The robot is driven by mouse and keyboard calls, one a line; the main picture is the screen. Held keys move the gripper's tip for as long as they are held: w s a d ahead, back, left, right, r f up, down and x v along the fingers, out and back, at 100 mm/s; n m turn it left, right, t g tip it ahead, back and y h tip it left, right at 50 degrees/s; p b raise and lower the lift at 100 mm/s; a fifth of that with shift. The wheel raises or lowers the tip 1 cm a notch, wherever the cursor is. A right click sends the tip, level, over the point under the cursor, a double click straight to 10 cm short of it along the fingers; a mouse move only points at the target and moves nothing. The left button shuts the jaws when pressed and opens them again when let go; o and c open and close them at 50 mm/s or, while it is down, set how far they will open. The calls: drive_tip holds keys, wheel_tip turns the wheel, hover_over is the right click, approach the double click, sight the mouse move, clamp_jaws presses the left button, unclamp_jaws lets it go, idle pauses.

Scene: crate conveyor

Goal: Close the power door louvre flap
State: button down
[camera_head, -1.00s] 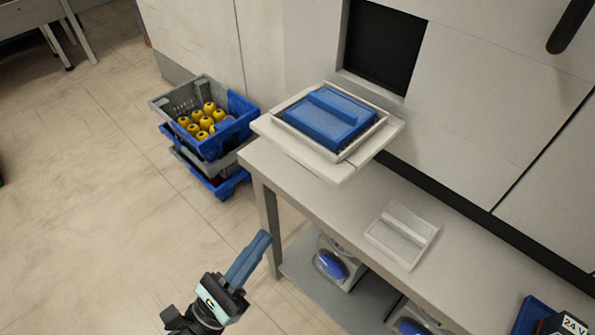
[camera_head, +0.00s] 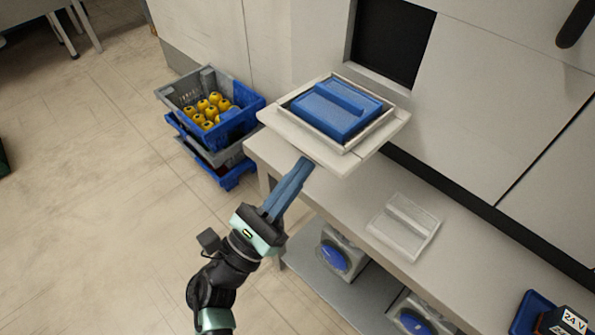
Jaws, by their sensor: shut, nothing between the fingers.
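A blue ribbed panel (camera_head: 337,108) sits in a raised white frame (camera_head: 294,119) on a pale slab that juts out below a dark square opening (camera_head: 393,40) in the wall. The slab overhangs the left end of the bench. Which of these parts is the louvre flap is not certain; the blue panel in its frame looks the most like it. My gripper (camera_head: 304,163) is shut and empty. Its long blue fingers point up and right, with the tips appearing just below the slab's front left edge. Contact cannot be told.
A pale bench (camera_head: 333,194) runs along the wall, with a shallow white tray (camera_head: 404,227) on it. Grey devices with blue ovals (camera_head: 342,252) stand on its lower shelf. Stacked crates (camera_head: 185,92) with yellow items stand left. A dark 24 V box (camera_head: 563,324) is bottom right.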

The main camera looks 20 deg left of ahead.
drive_tip(key=shift+r, duration=0.15)
drive_tip(key=shift+s+r+p, duration=0.15)
drive_tip(key=shift+r+p, duration=0.25)
drive_tip(key=shift+p, duration=0.85)
